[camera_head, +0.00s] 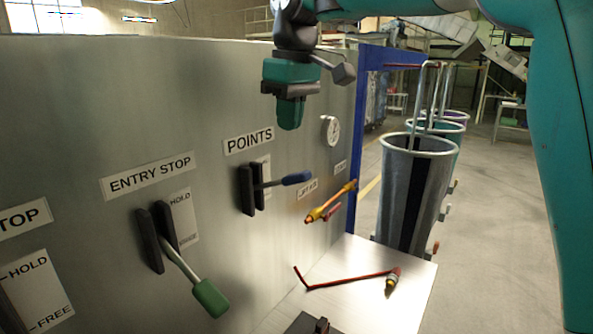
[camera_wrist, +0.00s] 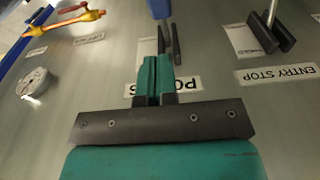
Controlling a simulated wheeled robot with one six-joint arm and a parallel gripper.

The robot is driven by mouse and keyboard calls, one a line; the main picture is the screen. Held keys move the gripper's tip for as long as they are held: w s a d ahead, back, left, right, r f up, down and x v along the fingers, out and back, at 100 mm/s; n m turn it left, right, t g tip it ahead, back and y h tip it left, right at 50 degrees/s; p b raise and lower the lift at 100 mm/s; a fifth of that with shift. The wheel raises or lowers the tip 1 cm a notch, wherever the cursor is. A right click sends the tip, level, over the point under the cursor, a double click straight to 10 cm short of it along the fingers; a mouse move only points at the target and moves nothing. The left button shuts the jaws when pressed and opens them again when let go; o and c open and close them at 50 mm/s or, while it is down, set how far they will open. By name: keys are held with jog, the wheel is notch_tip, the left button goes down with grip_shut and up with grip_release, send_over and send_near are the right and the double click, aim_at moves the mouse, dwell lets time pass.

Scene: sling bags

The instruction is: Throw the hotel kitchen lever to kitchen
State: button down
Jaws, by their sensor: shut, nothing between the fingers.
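The lever under the POINTS sign has a blue handle (camera_head: 297,178) sticking out from a black slotted bracket (camera_head: 247,190). Its position plate is mostly hidden behind the lever, and I cannot read hotel or kitchen on it. The blue handle also shows at the top edge of the wrist view (camera_wrist: 160,8). My gripper (camera_head: 289,118) is shut and empty, fingers pointing down, above the blue handle and apart from it. In the wrist view the closed fingertips (camera_wrist: 154,60) overlap the POINTS sign (camera_wrist: 190,84).
The ENTRY STOP lever with a green handle (camera_head: 210,298) is at lower left. A yellow-and-red valve handle (camera_head: 331,203) and a gauge (camera_head: 330,130) are to the right on the panel. A metal shelf (camera_head: 345,300) holds a red rod. Grey bins (camera_head: 410,195) stand beyond the blue post.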

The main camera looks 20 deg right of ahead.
aim_at(296, 173)
jog(key=f, duration=0.2)
jog(key=s+f+p, duration=0.1)
jog(key=f, duration=0.1)
jog(key=f+p, duration=0.1)
jog(key=f, duration=0.1)
jog(key=shift+s+d+f, duration=0.15)
jog(key=shift+d, duration=0.25)
jog(key=shift+f, duration=0.15)
